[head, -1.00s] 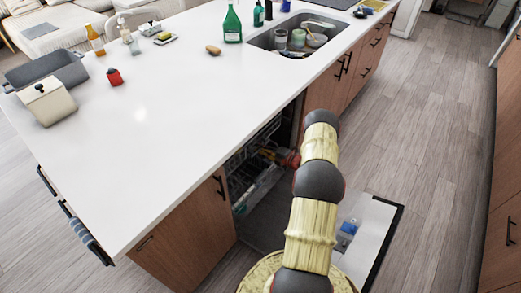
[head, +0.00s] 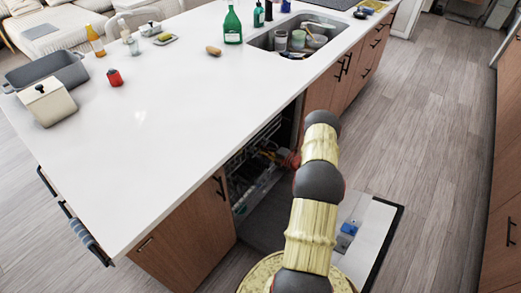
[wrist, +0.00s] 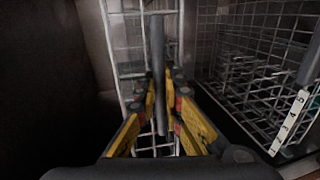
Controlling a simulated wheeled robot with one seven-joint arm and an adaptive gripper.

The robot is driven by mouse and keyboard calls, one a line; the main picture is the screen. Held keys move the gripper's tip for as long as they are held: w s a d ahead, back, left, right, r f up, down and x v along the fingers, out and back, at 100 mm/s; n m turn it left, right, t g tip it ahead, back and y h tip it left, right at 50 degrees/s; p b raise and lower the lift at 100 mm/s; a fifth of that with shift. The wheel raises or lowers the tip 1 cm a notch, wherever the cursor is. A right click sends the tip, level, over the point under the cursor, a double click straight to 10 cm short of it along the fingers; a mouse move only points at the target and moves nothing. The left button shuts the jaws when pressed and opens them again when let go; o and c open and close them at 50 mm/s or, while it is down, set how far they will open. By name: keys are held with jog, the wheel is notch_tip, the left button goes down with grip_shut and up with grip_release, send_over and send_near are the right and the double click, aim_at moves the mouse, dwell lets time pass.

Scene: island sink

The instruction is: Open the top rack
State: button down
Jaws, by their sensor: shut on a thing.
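The dishwasher under the island is open, and its door (head: 372,235) lies folded down. In the wrist view, a pale wire rack (wrist: 122,45) is straight ahead, with a long grey bar (wrist: 159,40) along it. My gripper (wrist: 162,78) has its yellow fingers closed around this bar, one on each side. A second wire rack (wrist: 262,75) with rows of tines is to the right. In the head view, my gripper (head: 267,153) is inside the dishwasher opening, and my arm and the countertop partly hide it. I cannot tell there how far each rack is out.
The white countertop (head: 150,140) overhangs the opening. A wooden cabinet front (head: 187,240) stands left of the dishwasher. A small blue thing (head: 348,228) is on the open door. A numbered strip (wrist: 290,125) is at the right in the wrist view. Floor (head: 430,150) is clear to the right.

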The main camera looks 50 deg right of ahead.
jog(key=shift+s, duration=0.1)
jog(key=f+p+v, duration=0.1)
jog(key=f+v, duration=0.2)
jog(key=v, duration=1.5)
jog(key=s+f+p+v, duration=0.1)
jog(key=f+v, duration=0.2)
jog(key=v, duration=1.5)
jog(key=shift+s+f+p, duration=0.3)
jog(key=shift+s+f, duration=0.05)
jog(key=shift+f, duration=0.05)
jog(key=c, duration=2.2)
grip_release()
jog(key=v, duration=1.2)
